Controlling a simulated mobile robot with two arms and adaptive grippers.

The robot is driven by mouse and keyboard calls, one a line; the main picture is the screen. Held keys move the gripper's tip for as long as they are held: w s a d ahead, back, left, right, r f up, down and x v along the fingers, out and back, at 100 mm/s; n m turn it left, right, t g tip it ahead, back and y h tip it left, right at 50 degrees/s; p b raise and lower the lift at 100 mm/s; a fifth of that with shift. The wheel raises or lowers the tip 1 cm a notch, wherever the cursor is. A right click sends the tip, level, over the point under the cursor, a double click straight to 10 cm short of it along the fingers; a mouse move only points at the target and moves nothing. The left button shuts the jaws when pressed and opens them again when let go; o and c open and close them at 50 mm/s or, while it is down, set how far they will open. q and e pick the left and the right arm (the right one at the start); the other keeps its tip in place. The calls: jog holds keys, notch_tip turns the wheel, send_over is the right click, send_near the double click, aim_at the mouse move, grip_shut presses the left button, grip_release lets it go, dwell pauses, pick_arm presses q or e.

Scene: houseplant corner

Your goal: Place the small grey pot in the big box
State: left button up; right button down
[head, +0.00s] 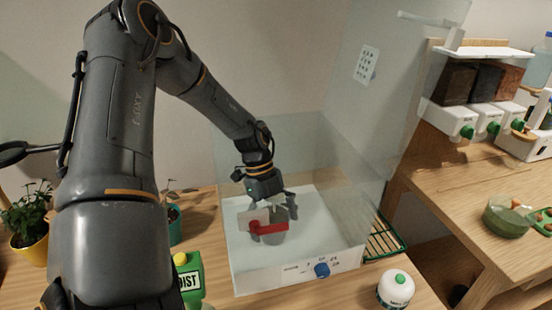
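The big box (238,279) is a clear-walled case with a white base and a blue knob on its front, standing on the wooden table. A small grey pot (279,233) is inside the box, seen through the clear front wall. My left gripper (272,208) reaches down into the box, right at the top of the pot. Its fingers partly overlap the pot, and I cannot tell whether they grip it or are apart from it. A red and pale piece (270,228) shows in front of the pot and hides part of it. My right gripper is not in view.
A teal pot (174,227) and a yellow pot (32,252) with plants are at left. A green rack (381,242) lies right of the box. The clear lid (385,110) stands raised.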

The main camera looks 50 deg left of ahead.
pick_arm(q)
jog(key=v, duration=1)
jog(key=shift+a+r, duration=0.1)
jog(key=shift+r, duration=0.3)
